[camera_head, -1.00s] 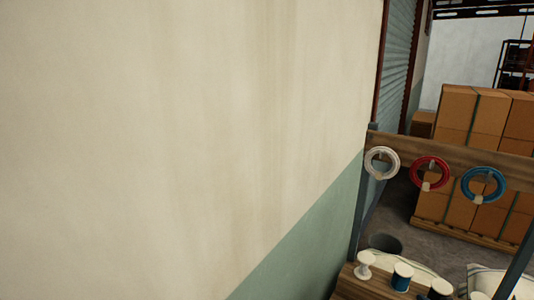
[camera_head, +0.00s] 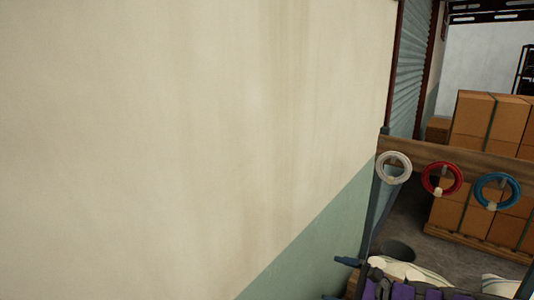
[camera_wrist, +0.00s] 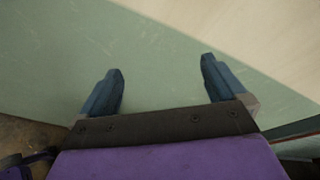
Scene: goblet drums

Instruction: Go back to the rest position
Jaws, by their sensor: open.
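My gripper (camera_wrist: 162,70) is open in the wrist view, its two blue fingers wide apart with nothing between them. It faces the wall's green lower band (camera_wrist: 60,60), and the cream upper part (camera_wrist: 275,40) shows at the top right. In the head view, my purple arm and a blue finger show at the bottom right edge. They cover the wooden surface there.
A wooden rail (camera_head: 440,154) carries a white ring (camera_head: 393,168), a red ring (camera_head: 442,179) and a blue ring (camera_head: 497,190). Stacked boxes (camera_head: 490,120) stand behind it. The cream wall (camera_head: 180,130) fills the left.

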